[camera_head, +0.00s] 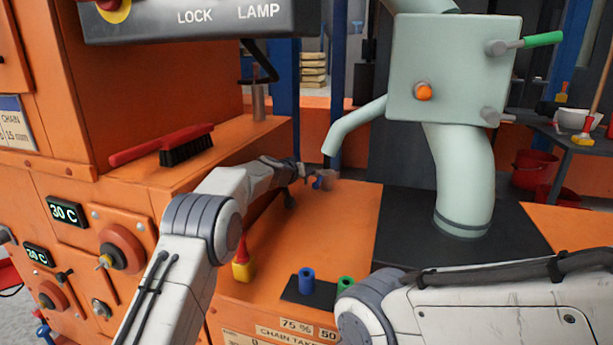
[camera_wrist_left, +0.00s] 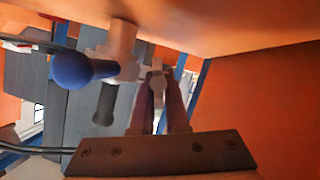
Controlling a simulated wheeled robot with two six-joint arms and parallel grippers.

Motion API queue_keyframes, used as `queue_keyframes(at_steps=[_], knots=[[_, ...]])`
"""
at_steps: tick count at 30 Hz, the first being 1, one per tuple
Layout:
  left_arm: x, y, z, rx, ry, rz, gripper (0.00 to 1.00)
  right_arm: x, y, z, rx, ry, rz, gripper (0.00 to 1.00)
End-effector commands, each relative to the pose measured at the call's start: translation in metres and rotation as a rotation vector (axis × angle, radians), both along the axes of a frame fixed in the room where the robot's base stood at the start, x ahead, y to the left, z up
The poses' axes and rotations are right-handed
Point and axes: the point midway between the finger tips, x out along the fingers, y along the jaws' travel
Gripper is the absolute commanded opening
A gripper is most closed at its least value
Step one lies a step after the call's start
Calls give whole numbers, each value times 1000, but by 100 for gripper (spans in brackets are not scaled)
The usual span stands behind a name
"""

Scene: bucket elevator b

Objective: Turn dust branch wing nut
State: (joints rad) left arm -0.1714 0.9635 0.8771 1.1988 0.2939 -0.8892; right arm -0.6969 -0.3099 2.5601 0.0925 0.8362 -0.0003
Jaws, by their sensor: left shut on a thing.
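My left gripper (camera_head: 307,172) reaches over the orange deck to a small grey fitting (camera_head: 327,179) with a blue handle, below the open end of the pale green branch pipe (camera_head: 352,128). In the left wrist view, my left gripper's two fingers (camera_wrist_left: 158,90) are shut on a small light grey piece (camera_wrist_left: 157,77), which appears to be the wing nut; the fingers hide part of it. Beside it are a grey fitting body (camera_wrist_left: 120,45), a blue ball-ended handle (camera_wrist_left: 72,70) and a dark grip (camera_wrist_left: 106,103). My right gripper is out of view.
A red-handled brush (camera_head: 187,147) lies on the orange ledge at left. A yellow and red bottle-like item (camera_head: 243,262) and a dark block with blue (camera_head: 306,279) and green (camera_head: 345,284) pieces are on the near deck. A pale green box (camera_head: 453,68) stands above.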

Motion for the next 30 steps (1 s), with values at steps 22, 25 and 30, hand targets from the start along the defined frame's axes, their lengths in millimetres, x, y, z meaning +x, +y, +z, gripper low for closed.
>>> queue_keyframes(at_steps=[22, 25, 30], knots=[[-22, 11, 6, 1, -2, 1, 22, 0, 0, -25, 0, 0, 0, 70], [-34, 18, 13, 1, -3, 2, 22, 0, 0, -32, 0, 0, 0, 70], [-52, 27, 22, 1, -3, 2, 22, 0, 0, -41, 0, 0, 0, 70]])
